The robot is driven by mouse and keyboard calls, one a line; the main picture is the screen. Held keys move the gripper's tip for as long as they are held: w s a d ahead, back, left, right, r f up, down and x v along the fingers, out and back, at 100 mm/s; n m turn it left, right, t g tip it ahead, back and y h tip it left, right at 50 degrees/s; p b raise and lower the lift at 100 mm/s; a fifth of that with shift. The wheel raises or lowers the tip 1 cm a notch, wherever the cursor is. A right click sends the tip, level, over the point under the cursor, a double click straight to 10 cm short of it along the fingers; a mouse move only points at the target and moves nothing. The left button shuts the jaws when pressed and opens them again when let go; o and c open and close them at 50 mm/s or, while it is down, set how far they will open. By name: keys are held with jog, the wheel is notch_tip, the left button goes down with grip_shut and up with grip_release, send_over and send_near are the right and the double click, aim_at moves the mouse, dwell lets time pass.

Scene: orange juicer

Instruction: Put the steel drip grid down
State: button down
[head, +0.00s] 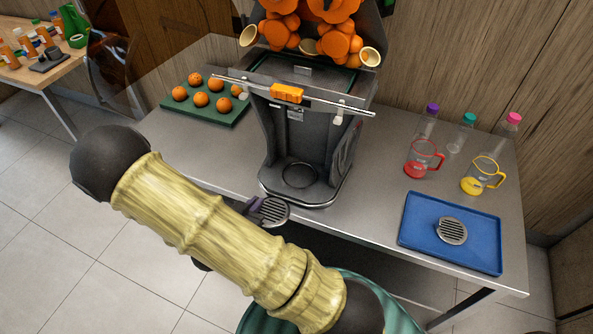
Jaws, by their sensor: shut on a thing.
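A round, slotted steel drip grid (275,211) is at the front edge of the steel table, just left of the juicer's base. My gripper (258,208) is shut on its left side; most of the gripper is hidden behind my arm. Whether the grid touches the table is hard to tell. A second round, slotted grid (451,231) lies on the blue tray (416,237) at the right. The dark juicer (344,168) stands at the table's middle, with an empty-looking round recess (299,175) in its base.
A red-handled jug (421,160), a yellow-handled jug (481,177) and capped bottles stand behind the tray. Oranges lie on a green tray (224,118) left of the juicer. An orange-handled bar (287,93) crosses the juicer's front. Bare tabletop (377,190) lies between juicer and blue tray.

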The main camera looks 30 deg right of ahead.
jog(key=p, duration=0.1)
send_over(286, 175)
notch_tip(286, 175, down, 2)
jog(key=shift+s+a+f, duration=0.1)
jog(key=shift+a+f, duration=0.05)
jog(key=shift+f, duration=0.4)
notch_tip(286, 175, down, 3)
jog(key=shift+f, duration=0.1)
jog(key=shift+f+p, duration=0.3)
jog(key=shift+f, duration=0.05)
jog(key=shift+f, duration=0.1)
